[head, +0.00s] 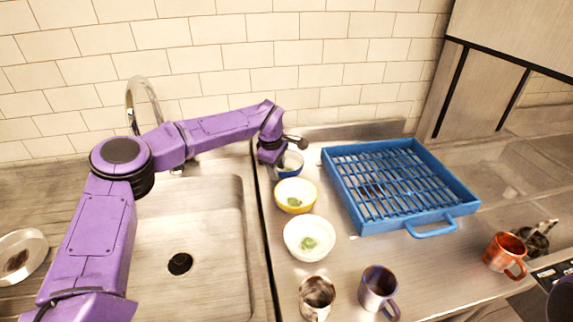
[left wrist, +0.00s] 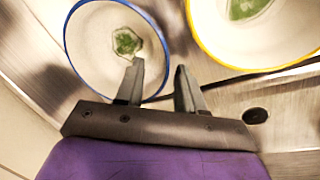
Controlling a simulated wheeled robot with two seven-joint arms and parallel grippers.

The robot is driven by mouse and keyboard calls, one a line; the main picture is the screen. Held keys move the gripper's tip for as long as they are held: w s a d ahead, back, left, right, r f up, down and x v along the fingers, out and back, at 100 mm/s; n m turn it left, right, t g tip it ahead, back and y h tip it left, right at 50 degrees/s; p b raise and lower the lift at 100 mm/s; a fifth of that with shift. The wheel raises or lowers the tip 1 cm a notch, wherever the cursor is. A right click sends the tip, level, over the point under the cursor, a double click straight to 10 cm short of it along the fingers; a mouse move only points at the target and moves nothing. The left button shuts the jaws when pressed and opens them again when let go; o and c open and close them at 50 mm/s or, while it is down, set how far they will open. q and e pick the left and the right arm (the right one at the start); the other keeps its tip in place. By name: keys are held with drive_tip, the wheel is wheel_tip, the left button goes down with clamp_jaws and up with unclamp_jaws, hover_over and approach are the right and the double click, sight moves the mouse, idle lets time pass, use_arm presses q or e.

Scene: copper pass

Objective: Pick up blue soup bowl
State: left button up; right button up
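The blue soup bowl (head: 292,163), white inside with a blue rim, stands at the back of the counter beside the sink, partly hidden by my left gripper. In the left wrist view the blue soup bowl (left wrist: 92,52) has a green patch inside. My left gripper (left wrist: 160,67) is open at its right-hand rim. One finger overlaps the bowl's inside and the other is outside, with the rim showing between them. I cannot tell whether they touch it. In the head view my left gripper (head: 277,160) is at the bowl's left side. My right gripper is not in view.
A yellow bowl (head: 296,205) and a white bowl (head: 292,240) stand in front of the blue one. A blue dish rack (head: 340,190) is to the right. Mugs, including a purple one (head: 377,290) and a copper one (head: 503,252), stand nearer. The sink (head: 205,230) is left.

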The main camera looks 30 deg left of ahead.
use_arm(q)
drive_tip(key=shift+a+f, duration=0.15)
drive_tip(key=shift+f, duration=0.45)
drive_tip(key=shift+s+r, duration=0.1)
drive_tip(key=shift+c, duration=0.3)
clamp_jaws()
